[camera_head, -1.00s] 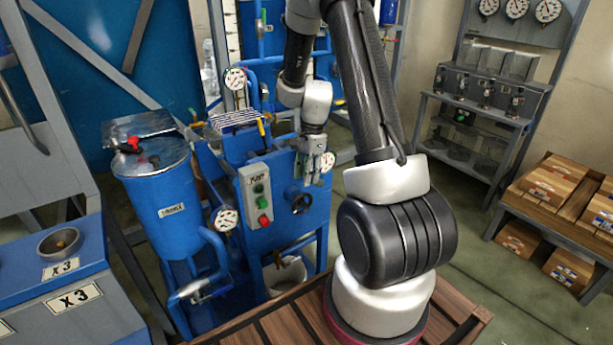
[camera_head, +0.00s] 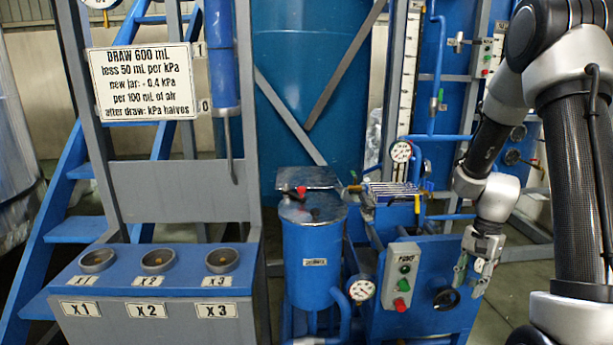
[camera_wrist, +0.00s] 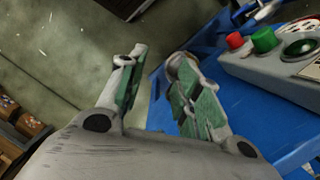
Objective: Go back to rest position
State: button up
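My gripper (camera_head: 474,273) is at the right in the head view, pointing down beside the blue machine (camera_head: 420,250). It stands just right of the black knob (camera_head: 446,298) and the grey button box (camera_head: 401,278) with green and red buttons. In the wrist view my gripper (camera_wrist: 155,85) has its two green-padded fingers apart with nothing between them. The button box (camera_wrist: 290,55) shows at the upper right there, apart from the fingers. My arm is bent, with its upper link at the right edge of the head view.
A blue tank (camera_head: 312,255) with a red-handled lid stands left of the machine. A grey rack (camera_head: 180,192) carries a sign (camera_head: 141,78) and three cups marked X1, X2, X3. In the wrist view, open floor (camera_wrist: 60,60) lies left of the fingers.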

jog(key=s+a+r+n+t, duration=0.2)
jog(key=s+r+n, duration=0.1)
jog(key=s+r, duration=0.3)
jog(key=s+a+r+n+t+h, duration=0.1)
jog(key=s+r+n, duration=0.3)
jog(key=r, duration=0.7)
jog(key=s+a+r+n+t+h, duration=0.1)
jog(key=s+a+r+n+t, duration=0.2)
jog(key=s+r, duration=0.4)
jog(key=shift+s+r+n, duration=0.35)
jog(key=shift+r+n, duration=0.35)
jog(key=shift+r, duration=0.2)
